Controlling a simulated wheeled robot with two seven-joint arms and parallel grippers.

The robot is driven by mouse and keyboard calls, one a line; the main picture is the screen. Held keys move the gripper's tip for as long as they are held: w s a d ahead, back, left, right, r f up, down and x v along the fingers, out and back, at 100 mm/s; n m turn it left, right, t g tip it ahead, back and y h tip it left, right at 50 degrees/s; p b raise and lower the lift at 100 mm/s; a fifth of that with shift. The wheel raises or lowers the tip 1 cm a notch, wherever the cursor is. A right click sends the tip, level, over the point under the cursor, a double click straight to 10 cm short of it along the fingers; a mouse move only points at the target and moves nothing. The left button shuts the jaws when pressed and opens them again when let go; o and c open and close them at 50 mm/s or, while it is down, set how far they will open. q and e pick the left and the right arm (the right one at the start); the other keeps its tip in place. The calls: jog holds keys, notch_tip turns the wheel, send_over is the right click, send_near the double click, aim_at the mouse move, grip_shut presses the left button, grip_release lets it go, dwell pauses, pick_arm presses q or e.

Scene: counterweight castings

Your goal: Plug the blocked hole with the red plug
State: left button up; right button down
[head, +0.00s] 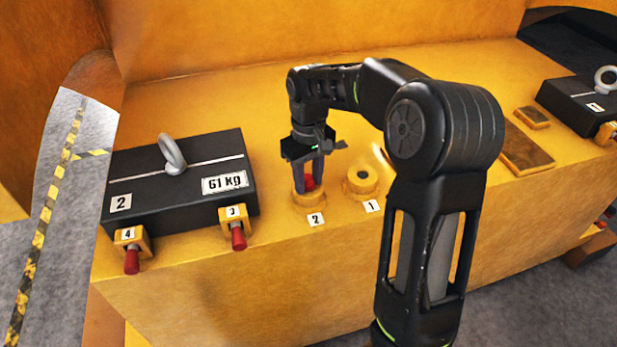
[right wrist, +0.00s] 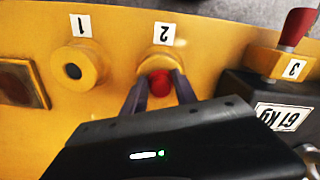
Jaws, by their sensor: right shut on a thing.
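My right gripper (head: 309,181) is shut on the red plug (head: 309,183), pointing down at the yellow boss labelled 2 (head: 312,203). In the right wrist view the red plug (right wrist: 156,84) shows between the two fingers, over boss 2 (right wrist: 160,63). Whether the plug sits in the hole of boss 2 or just above it, I cannot tell. The boss labelled 1 (head: 361,182) stands to the right with a dark open hole; it also shows in the right wrist view (right wrist: 75,70). My left gripper is not in view.
A black casting marked 61 kg (head: 190,190) with a lifting ring lies left of the bosses. Yellow brackets 3 (head: 234,217) and 4 (head: 130,240) with red-handled pins stand at its front. Another black casting (head: 577,103) is at the far right. Flat plates (head: 524,150) lie right of my arm.

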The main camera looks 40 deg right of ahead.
jog(key=shift+r+p, duration=0.8)
jog(key=shift+r, duration=0.2)
jog(key=shift+d, duration=0.15)
dwell(1.3)
jog(key=shift+f, duration=0.3)
jog(key=shift+f+b, duration=0.5)
jog(key=shift+f, duration=0.25)
jog(key=shift+r, duration=0.15)
jog(key=shift+r+p, duration=0.85)
jog(key=shift+r, duration=0.05)
